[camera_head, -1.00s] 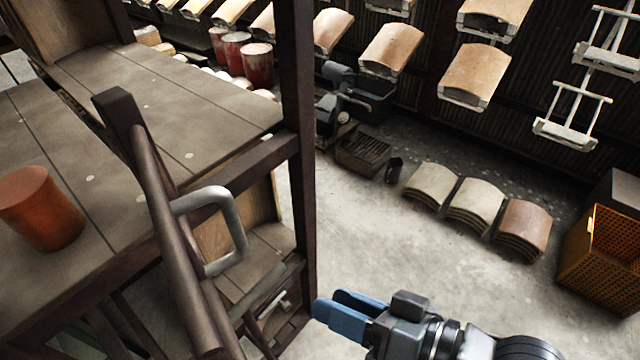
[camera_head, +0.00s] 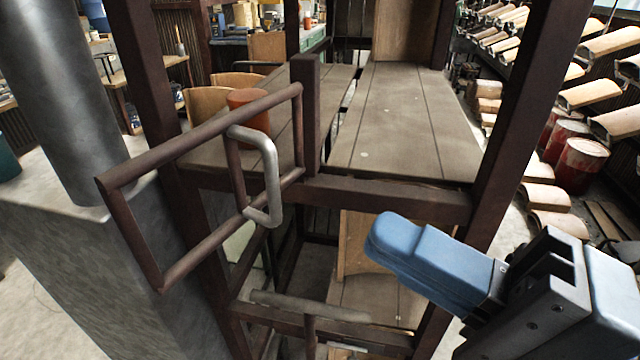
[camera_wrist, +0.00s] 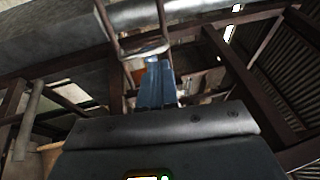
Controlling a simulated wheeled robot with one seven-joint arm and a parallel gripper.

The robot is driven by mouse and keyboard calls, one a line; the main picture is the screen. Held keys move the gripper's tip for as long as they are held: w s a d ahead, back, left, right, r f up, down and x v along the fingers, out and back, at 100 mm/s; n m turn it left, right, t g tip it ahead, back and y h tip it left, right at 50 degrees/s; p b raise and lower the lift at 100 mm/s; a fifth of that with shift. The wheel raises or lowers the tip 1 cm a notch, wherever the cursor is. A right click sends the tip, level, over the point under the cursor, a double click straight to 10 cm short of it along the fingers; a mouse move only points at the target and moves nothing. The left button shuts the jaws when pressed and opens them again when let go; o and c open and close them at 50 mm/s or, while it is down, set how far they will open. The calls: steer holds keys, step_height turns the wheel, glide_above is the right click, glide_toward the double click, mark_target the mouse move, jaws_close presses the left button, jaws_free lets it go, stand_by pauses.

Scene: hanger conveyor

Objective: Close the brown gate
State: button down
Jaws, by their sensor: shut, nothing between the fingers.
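The brown gate (camera_head: 200,134) is a thin metal frame left of centre in the head view. It stands open, swung out from the post beside the platform toward the grey block. A grey bent handle (camera_head: 272,180) is fixed on it. My gripper (camera_head: 382,237) has blue fingers closed together with nothing between them. It appears to the right of the handle in the head view, apart from it, in front of the platform's front beam. In the wrist view the blue fingers (camera_wrist: 158,85) point up toward thin brown bars, which may be the gate.
Brown posts and a front beam (camera_head: 390,197) frame the plank platform (camera_head: 400,120). An orange pot (camera_head: 250,108) stands on the planks behind the gate. A grey block with a thick pipe (camera_head: 75,90) stands at left. Red drums (camera_head: 582,163) stand at right.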

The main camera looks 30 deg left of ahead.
steer(key=p, duration=0.3)
glide_toward(209, 139)
steer(key=x, duration=0.6)
steer(key=shift+w+a, duration=0.1)
steer(key=shift+a, duration=0.3)
steer(key=shift+a, duration=0.1)
